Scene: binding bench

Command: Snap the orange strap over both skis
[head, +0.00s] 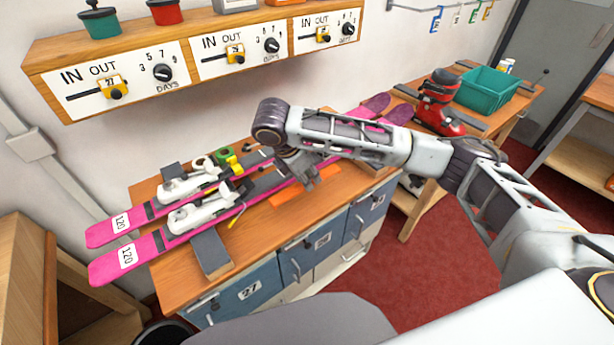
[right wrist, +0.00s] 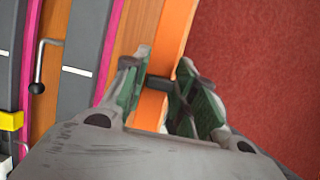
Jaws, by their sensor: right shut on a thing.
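Two pink skis (head: 150,252) (head: 108,232) lie side by side on the wooden bench, with white bindings and "120" labels. The orange strap (head: 290,198) lies by the bench's front edge, beside the nearer ski. My right gripper (head: 308,184) reaches down at the strap, partly hidden behind my own wrist. In the right wrist view my right gripper (right wrist: 165,85) is shut with a dark piece between its fingertips, and the orange strap (right wrist: 151,108) shows there. The strap is not over the skis. My left gripper is not in view.
A grey block (head: 210,253) stands at the bench's front left. Green and yellow items (head: 228,160) sit behind the bindings. A red ski boot (head: 438,105) and a teal bin (head: 492,90) are on the bench at right. A dial shelf (head: 190,62) hangs above.

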